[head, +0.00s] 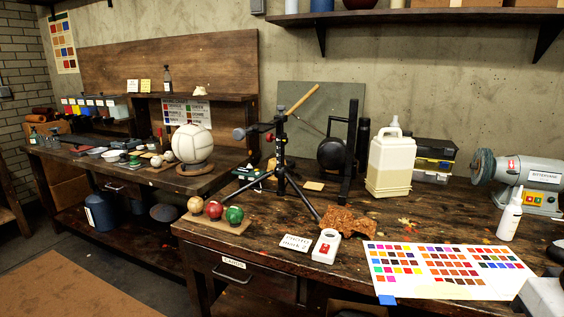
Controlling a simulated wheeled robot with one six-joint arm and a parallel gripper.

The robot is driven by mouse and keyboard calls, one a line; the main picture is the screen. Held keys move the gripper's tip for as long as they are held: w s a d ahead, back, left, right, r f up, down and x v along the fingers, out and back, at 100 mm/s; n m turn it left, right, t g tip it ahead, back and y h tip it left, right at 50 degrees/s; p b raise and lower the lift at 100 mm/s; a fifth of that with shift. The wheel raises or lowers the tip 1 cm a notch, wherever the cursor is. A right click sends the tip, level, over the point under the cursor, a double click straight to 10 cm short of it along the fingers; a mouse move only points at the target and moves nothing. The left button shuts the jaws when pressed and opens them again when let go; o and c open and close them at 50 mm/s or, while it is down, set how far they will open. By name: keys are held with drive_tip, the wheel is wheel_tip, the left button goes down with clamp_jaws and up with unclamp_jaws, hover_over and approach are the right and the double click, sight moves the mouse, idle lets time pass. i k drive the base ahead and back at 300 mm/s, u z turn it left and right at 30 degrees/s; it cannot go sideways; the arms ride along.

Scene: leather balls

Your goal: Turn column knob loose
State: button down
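A small black tripod (281,160) stands on the near workbench, left of the middle, with its legs spread on the wood. Its upright column carries a side arm with a grey-blue round end (239,133) pointing left. A small red spot (269,138) shows on the column's left side; I cannot tell whether it is the column knob. A light wooden stick (303,99) slants up to the right from the tripod's top. Whether any knob is tight or loose cannot be seen. My gripper is not in view.
Red, green and tan balls on a wooden holder (220,226) stand at the bench's left front. A white device (326,246) and brown sponge-like block (345,221) lie before the tripod. A black frame (352,150) and jug (391,163) stand to its right.

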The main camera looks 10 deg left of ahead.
sight(270, 136)
drive_tip(key=u, duration=2.4)
drive_tip(key=i, duration=2.45)
drive_tip(key=z, duration=2.9)
